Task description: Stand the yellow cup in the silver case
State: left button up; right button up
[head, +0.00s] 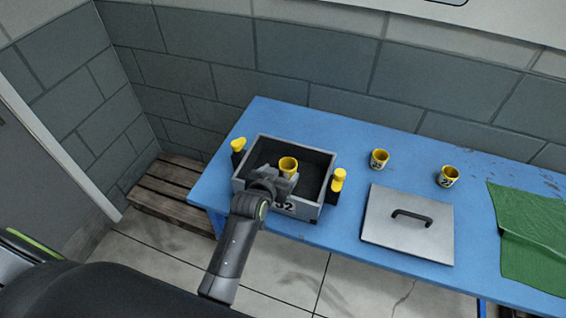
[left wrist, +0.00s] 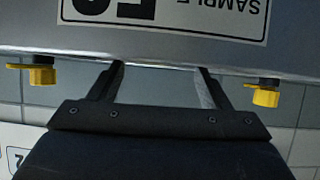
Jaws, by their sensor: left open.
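The silver case (head: 323,186) stands open on the blue table, with a dark interior. A yellow cup (head: 288,163) shows inside the case's outline, mouth up. My gripper hides its lower part, so I cannot tell whether it rests on the case floor. My left gripper (head: 277,184) is at the near side of the case, just in front of that cup. In the left wrist view its fingers (left wrist: 160,75) are apart with nothing visible between them. A silver surface with an upside-down SAMPLE label (left wrist: 165,12) lies beyond. My right gripper is out of view.
Yellow-topped clamps (head: 238,146) and (head: 338,180) flank the case. Two more yellow cups (head: 379,158) and (head: 448,176) stand to its right. A grey lid (head: 385,232) with a black handle and a green cloth (head: 530,235) lie on the table (head: 345,128). A wooden pallet (head: 165,188) is at left.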

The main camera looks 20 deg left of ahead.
pick_arm(q)
jog(key=p+v, duration=0.4)
jog(key=v, duration=0.1)
jog(key=shift+s+r, duration=0.1)
jog(key=shift+r, duration=0.15)
jog(key=shift+s, duration=0.4)
